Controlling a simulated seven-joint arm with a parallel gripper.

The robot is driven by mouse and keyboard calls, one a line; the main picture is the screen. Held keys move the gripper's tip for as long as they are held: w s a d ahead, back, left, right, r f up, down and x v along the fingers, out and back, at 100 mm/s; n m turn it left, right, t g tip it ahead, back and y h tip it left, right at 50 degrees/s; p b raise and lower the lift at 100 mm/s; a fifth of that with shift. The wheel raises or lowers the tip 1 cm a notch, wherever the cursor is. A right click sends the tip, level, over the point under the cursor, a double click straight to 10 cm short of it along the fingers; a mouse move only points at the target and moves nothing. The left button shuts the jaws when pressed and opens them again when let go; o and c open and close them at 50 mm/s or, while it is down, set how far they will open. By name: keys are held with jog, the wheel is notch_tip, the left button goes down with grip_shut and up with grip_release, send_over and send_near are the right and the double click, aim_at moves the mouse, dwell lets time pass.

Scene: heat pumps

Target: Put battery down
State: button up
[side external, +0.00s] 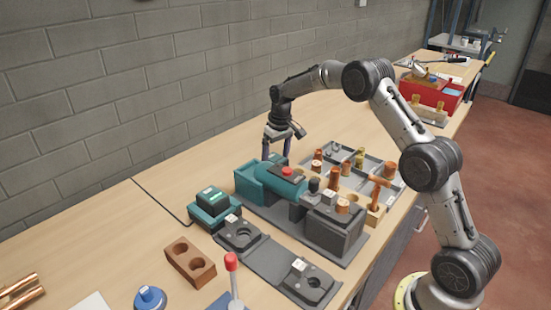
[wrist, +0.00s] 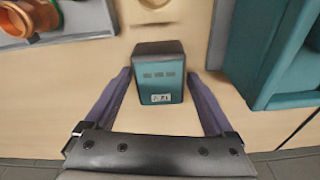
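A teal and dark battery (wrist: 161,80) with a small white label stands on the wooden table in the wrist view. My gripper (wrist: 160,74) is open around it, with one finger on each side and narrow gaps to the battery. In the side external view, my gripper (side external: 276,153) points down behind the teal and grey machine (side external: 284,182). The machine hides the fingertips' lower surroundings, and the battery between them cannot be made out there.
A grey tray (side external: 378,164) of copper fittings is to the right. Bare table lies left of my gripper, along the wall.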

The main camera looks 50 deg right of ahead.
aim_at(279, 159)
jog(key=shift+o, duration=0.5)
jog(key=shift+r, duration=0.45)
notch_tip(279, 159, up, 10)
jog(key=s, duration=0.1)
jog(key=s+a+r+t, duration=0.1)
jog(key=s+a+r, duration=0.5)
jog(key=s+r, duration=0.3)
jog(key=s+a+r+n+t, duration=0.1)
jog(key=s+a+r, duration=0.25)
jog(key=s, duration=0.65)
jog(key=s+a+f+t, duration=0.1)
jog(key=s+a+f, duration=0.1)
jog(key=s, duration=0.7)
jog(key=s+a+f+n+t, duration=0.1)
jog(key=s+a+f, duration=0.2)
jog(key=s, duration=0.7)
notch_tip(279, 159, down, 2)
